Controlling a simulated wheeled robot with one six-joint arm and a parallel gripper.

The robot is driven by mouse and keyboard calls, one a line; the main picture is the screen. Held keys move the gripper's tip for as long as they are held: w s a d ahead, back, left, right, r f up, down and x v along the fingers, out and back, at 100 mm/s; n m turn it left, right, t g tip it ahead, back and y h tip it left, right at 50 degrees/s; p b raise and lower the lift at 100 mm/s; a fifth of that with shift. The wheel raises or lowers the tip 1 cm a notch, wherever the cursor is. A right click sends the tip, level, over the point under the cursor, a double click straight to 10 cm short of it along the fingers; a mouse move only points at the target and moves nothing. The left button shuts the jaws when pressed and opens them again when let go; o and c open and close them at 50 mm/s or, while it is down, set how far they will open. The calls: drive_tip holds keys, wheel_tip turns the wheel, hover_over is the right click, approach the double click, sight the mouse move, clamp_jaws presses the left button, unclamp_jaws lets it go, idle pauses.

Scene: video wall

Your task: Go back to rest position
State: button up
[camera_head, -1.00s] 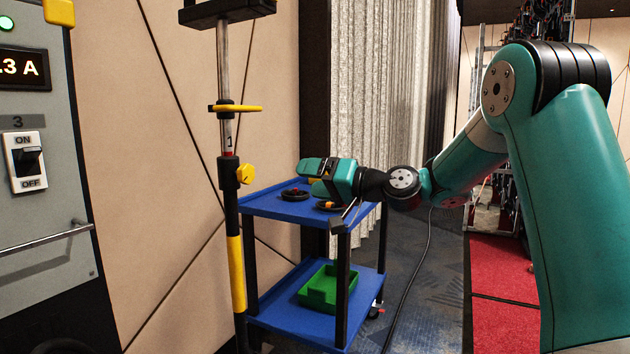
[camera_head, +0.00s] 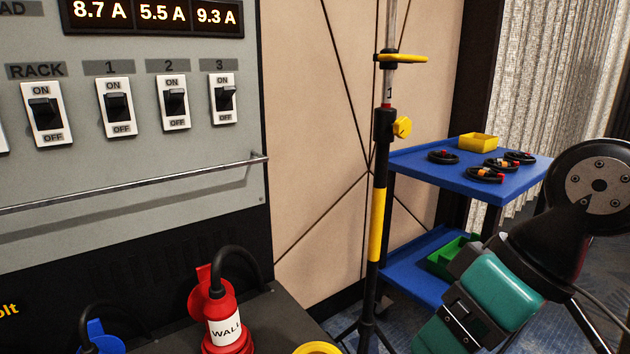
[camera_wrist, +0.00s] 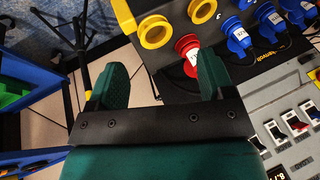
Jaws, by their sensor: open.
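My gripper (camera_wrist: 163,78) is open in the wrist view, its two teal fingers wide apart with nothing between them. The fingers point towards the power cabinet's sockets, and a red plug (camera_wrist: 187,52) lies beyond them, apart from the jaws. In the head view, the teal wrist end of my arm is low at the right, in front of the blue cart (camera_head: 527,178). The fingertips cannot be made out there.
A grey panel (camera_head: 180,50) with several switches and a rail (camera_head: 130,187) stands at left. Below it is a red WALL plug (camera_head: 222,318). A black and yellow stand (camera_head: 378,220) is between panel and cart. The cart holds a yellow bin (camera_head: 478,142) and coiled cables (camera_head: 485,175).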

drive_tip(key=s+d+f+h, duration=0.1)
drive_tip(key=s, duration=0.3)
wheel_tip(320, 180, up, 23)
drive_tip(key=p, duration=2.2)
drive_tip(key=shift+w+d+f+g+p, duration=0.15)
drive_tip(key=shift+g+p, duration=0.25)
